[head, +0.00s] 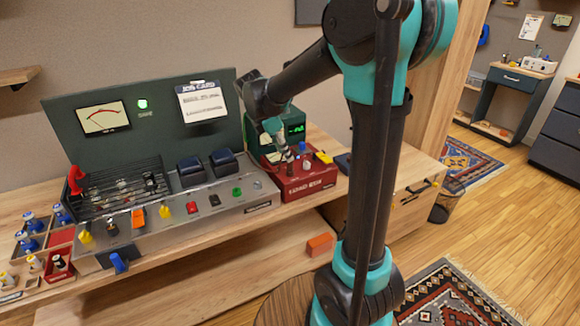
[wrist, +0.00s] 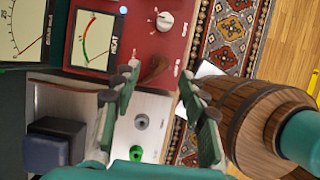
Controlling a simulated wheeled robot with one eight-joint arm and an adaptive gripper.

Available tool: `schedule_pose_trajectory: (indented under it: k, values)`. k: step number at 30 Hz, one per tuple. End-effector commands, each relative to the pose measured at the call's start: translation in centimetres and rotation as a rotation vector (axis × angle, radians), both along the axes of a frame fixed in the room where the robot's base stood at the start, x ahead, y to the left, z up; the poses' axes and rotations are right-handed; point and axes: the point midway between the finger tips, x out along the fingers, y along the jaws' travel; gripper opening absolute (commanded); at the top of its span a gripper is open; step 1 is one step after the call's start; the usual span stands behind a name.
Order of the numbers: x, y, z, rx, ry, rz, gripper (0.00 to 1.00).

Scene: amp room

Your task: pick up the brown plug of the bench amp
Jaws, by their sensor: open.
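The bench amp (head: 175,205) is a long steel panel with a dark green back and a row of coloured plugs or sockets. My gripper (head: 286,152) hangs over the red load box (head: 300,188) at the panel's right end. In the wrist view the gripper (wrist: 158,75) is open, its two green fingers apart. A brown piece (wrist: 155,68), which looks like the brown plug, shows between the fingertips near the red box's edge. Whether a finger touches it I cannot tell.
A green plug (head: 237,191) and a grey socket (head: 257,183) sit close by on the panel. A yellow plug (head: 323,157) is on the red box. A wooden barrel (wrist: 255,125) shows right of the gripper.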

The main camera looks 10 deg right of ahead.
Motion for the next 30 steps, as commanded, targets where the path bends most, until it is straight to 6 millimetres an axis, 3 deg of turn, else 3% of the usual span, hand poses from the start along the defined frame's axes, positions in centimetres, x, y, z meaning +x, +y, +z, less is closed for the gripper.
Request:
schedule_pose_trajectory:
  k: [12,21,30]
  values:
    - [0.5,-2.2,-4.3,0.000,0.001,0.000,0.43]
    - [0.6,-2.3,-4.7,0.000,0.000,0.000,0.43]
    - [0.6,-2.3,-4.7,0.000,0.000,0.000,0.06]
